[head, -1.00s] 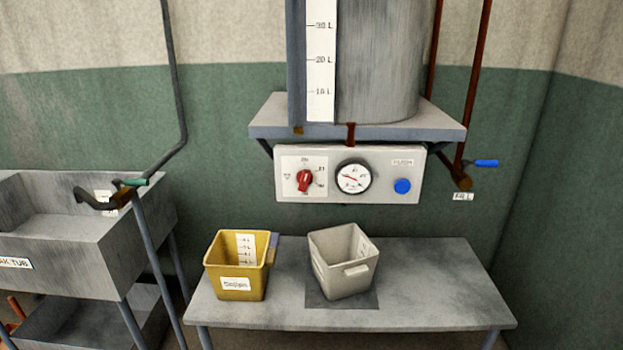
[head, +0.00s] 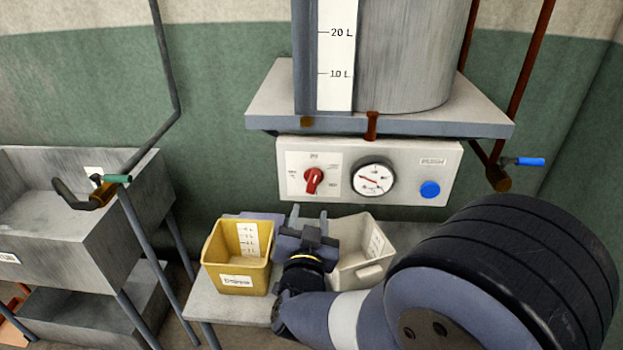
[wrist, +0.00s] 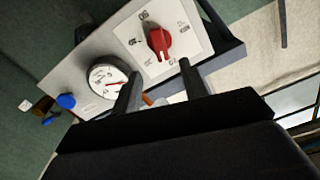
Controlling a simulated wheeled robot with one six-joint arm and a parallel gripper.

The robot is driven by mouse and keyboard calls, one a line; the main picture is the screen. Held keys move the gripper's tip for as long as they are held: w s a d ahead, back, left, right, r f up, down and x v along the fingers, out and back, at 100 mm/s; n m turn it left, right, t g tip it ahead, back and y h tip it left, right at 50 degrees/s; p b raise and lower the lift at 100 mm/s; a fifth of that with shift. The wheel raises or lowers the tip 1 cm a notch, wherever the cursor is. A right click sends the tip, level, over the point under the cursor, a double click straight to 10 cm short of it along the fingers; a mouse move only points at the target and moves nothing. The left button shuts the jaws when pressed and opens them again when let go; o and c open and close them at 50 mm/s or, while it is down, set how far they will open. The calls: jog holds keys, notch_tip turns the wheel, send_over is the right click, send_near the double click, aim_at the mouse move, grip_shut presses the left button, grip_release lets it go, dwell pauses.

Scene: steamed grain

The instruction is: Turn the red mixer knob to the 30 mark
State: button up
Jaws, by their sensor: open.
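The red mixer knob (head: 313,181) sits on a white dial plate at the left of the grey control panel (head: 405,162). In the head view its pointer line is near vertical; the marks around it are too small to read surely. The knob also shows in the wrist view (wrist: 159,42), between and beyond the fingers. My gripper (head: 308,216) is open and empty, below and in front of the knob and apart from it. In the wrist view my gripper (wrist: 158,88) has its two fingers spread, pointing toward the panel.
A round gauge (head: 373,178) and a blue button (head: 430,189) are right of the knob. A yellow bin (head: 236,268) and a pale bin (head: 362,268) stand on the table below. A shelf (head: 400,122) with a tank overhangs the panel. A sink is at left.

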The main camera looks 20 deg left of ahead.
aim_at(313, 185)
jog(key=p+x, duration=0.1)
jog(key=x, duration=0.9)
jog(key=shift+w+p, duration=0.1)
jog(key=shift+p, duration=0.3)
jog(key=shift+c, duration=0.2)
grip_shut()
